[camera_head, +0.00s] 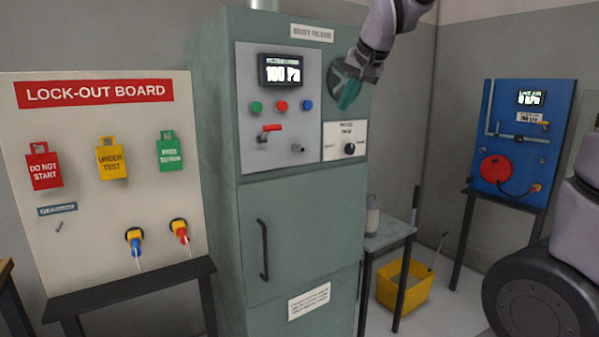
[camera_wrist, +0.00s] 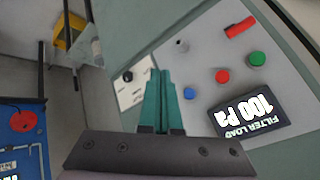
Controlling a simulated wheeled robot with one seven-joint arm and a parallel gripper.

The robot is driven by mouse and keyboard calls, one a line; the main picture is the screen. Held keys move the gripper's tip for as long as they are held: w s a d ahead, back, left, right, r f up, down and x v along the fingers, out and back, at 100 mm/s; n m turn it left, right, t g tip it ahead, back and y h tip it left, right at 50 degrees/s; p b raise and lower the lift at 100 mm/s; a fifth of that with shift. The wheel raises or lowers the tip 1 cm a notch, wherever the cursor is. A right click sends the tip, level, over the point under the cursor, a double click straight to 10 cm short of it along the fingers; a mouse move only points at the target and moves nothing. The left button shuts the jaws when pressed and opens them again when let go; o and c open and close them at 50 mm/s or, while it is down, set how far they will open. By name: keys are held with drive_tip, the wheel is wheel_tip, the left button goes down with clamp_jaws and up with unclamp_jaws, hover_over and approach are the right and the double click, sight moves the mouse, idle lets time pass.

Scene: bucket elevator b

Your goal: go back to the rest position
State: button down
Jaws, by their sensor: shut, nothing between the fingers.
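I cannot tell whether the fingers touch the cabinet.
The lock-out board (camera_head: 100,200) with red, yellow and green tags stands left. A small side table (camera_head: 388,236) holding a pale container (camera_head: 372,216) and a yellow bucket (camera_head: 405,287) are right of the cabinet. A blue panel (camera_head: 520,140) stands far right.

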drive_tip(key=s+d+f, duration=0.2)
drive_tip(key=s+d, duration=0.5)
drive_tip(key=s, duration=0.3)
drive_tip(key=s+d+f+m+h, duration=0.1)
drive_tip(key=s+d+f, duration=0.2)
drive_tip(key=s+d, duration=0.5)
drive_tip(key=shift+s+f+g, duration=0.2)
drive_tip(key=shift+s+g, duration=0.1)
drive_tip(key=shift+s, duration=0.7)
drive_tip(key=shift+w+r, duration=0.1)
